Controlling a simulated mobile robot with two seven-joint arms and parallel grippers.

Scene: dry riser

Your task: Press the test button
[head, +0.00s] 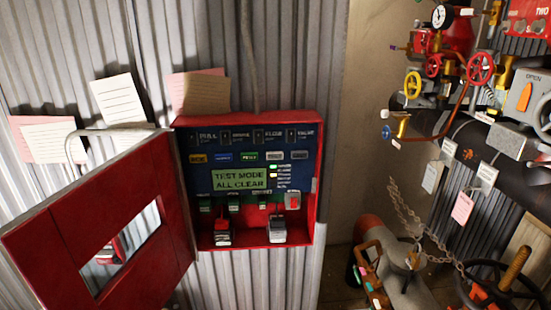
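The red alarm panel box (318,150) is mounted on the corrugated wall, with its red door (160,215) swung open to the left. Inside, a green display (239,179) reads "TEST MODE ALL CLEAR". Neither of my grippers is in view.
Paper notes (119,100) hang on the wall around the box. On the right are pipes, valves, a gauge (439,17), hanging tags and a chain (404,208). The space before the panel looks clear.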

